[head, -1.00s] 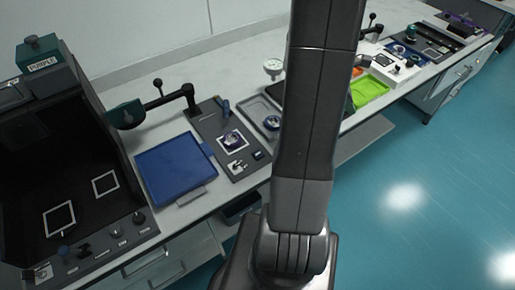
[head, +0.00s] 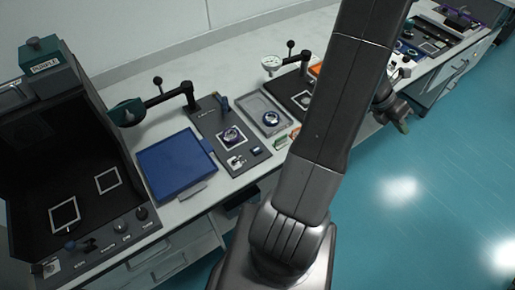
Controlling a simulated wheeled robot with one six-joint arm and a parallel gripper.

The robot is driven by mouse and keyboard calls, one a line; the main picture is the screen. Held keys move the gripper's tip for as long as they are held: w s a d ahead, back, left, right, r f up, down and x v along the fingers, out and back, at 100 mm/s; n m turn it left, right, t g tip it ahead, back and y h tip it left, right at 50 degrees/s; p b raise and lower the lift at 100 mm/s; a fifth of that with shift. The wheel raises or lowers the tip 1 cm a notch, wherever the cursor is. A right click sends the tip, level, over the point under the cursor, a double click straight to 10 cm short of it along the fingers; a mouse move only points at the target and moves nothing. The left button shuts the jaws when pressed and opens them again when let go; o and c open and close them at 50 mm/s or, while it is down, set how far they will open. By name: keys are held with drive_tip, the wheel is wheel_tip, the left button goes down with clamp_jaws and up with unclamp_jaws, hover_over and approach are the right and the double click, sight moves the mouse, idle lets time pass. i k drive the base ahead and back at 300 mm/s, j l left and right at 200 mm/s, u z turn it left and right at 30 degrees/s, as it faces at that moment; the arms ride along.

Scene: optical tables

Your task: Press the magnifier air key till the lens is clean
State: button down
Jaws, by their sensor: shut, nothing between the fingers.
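The magnifier (head: 126,112) has a dark green head on a black jointed arm with a ball-ended lever, behind a blue pad. A dark grey board (head: 212,130) stands right of the pad, with a round purple-rimmed lens-like part (head: 232,136) in a white square. A small metal fitting (head: 237,162) and a small dark key-like block (head: 257,151) sit at its front. I cannot tell which part is the air key or whether the lens is clean. My gripper (head: 403,125) is small at the right, beyond my arm, shut and empty, well away from the magnifier.
The blue pad (head: 175,165) lies between the board and a dark open booth (head: 60,150) at left. A grey tray (head: 263,113) with a round part and a dial gauge (head: 271,64) are right of the board. Teal floor (head: 440,220) is free at right.

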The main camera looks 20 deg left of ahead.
sight(256, 150)
drive_tip(key=u, duration=2.1)
drive_tip(key=k+j, duration=0.1)
drive_tip(key=k, duration=0.45)
